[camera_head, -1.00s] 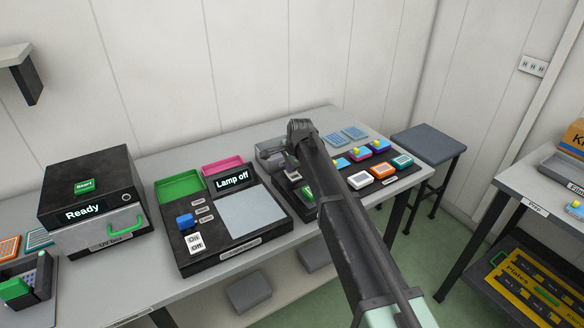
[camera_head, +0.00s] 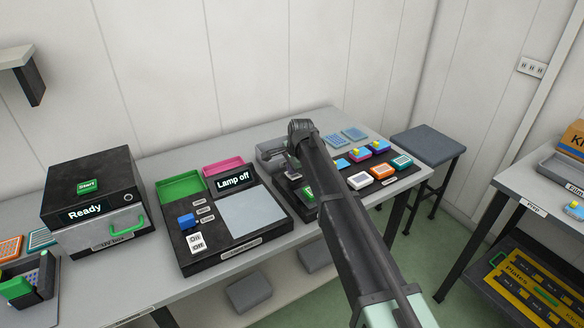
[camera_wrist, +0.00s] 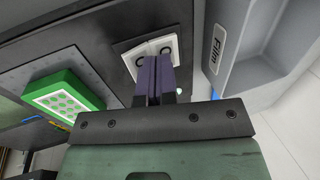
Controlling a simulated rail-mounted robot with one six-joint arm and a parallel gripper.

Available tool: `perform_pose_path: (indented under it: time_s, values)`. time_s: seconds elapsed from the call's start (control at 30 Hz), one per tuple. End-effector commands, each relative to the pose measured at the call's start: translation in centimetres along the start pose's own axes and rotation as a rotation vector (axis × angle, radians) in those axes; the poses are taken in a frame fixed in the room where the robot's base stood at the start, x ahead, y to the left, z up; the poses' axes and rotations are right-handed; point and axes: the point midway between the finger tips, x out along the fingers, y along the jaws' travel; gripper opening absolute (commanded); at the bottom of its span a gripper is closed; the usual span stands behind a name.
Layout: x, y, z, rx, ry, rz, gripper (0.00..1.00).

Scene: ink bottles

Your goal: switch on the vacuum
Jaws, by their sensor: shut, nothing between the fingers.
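A white two-part switch (camera_wrist: 146,50) with dark ring marks sits on a dark panel (camera_wrist: 100,30) in the wrist view. My gripper (camera_wrist: 156,62) is shut and empty, its purple fingers together over the lower part of this switch. I cannot tell whether the fingertips touch it. In the head view my wrist and arm cover much of the dark unit (camera_head: 281,186) at the back of the bench, and the fingertips are hidden. A green block with a dotted white top (camera_wrist: 65,97) lies to the left of the switch in the wrist view.
The lamp box (camera_head: 205,245), reading "Lamp off", stands left of my arm, with the black box reading "Ready" (camera_head: 90,190) farther left. Coloured blocks (camera_head: 378,170) lie right of my arm.

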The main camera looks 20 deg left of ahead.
Motion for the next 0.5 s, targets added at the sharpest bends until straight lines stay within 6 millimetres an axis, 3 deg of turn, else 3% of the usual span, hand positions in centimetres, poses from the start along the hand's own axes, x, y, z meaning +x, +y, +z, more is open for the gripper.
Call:
perform_pose_path:
  time_s: [0.27,0.5]
  values:
    - [-0.4,-0.1,0.0,0.000,0.000,0.000,0.00]
    - [-4.5,-1.1,-0.3,0.004,0.001,0.000,0.00]
